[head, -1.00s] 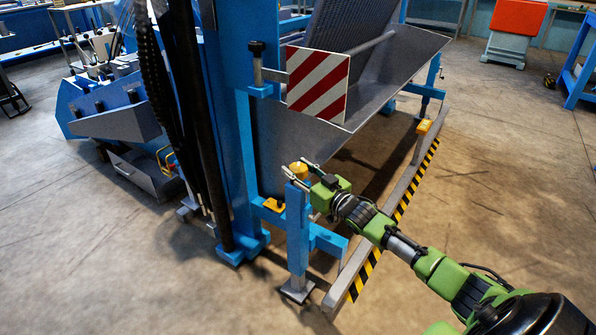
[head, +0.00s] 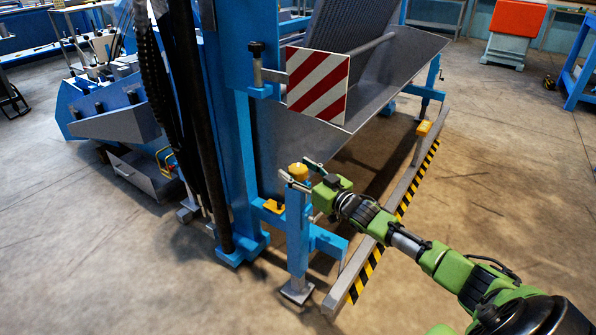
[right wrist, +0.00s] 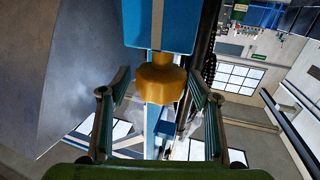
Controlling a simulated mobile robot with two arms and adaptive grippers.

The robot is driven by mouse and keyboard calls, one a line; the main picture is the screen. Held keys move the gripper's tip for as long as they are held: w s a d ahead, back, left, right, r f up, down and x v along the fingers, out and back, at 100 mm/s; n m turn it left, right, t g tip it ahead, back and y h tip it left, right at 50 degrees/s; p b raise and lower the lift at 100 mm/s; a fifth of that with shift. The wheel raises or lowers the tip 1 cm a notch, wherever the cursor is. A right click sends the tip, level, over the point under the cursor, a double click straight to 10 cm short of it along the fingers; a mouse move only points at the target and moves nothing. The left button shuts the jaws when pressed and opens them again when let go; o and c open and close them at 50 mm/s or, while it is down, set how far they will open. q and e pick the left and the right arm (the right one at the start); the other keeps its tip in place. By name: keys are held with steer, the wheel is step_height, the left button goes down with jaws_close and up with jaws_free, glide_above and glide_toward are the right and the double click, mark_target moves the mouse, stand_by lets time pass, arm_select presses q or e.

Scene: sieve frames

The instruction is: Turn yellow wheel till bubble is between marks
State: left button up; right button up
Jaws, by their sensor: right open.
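The yellow wheel (head: 298,171) sits on top of the blue post of the support leg (head: 299,232). In the right wrist view the wheel (right wrist: 160,80) is lobed and lies between my fingertips. My right gripper (head: 295,167) is open, with one finger on each side of the wheel; in the right wrist view its fingers (right wrist: 158,76) show narrow gaps beside it. A small yellow piece (head: 273,206) with a dark spot lies on the blue frame left of the post. I cannot tell whether it is the level, and no bubble or marks can be made out. My left gripper is not in view.
A grey bar with black and yellow stripes (head: 391,220) runs low under my right arm. A red-and-white striped plate (head: 318,85) stands above the wheel. Dark hoses (head: 171,110) hang at the left.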

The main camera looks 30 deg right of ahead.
steer(key=shift+s+f, duration=0.1)
steer(key=shift+s, duration=0.4)
steer(key=s+d, duration=0.1)
steer(key=s, duration=1)
steer(key=shift+d, duration=0.3)
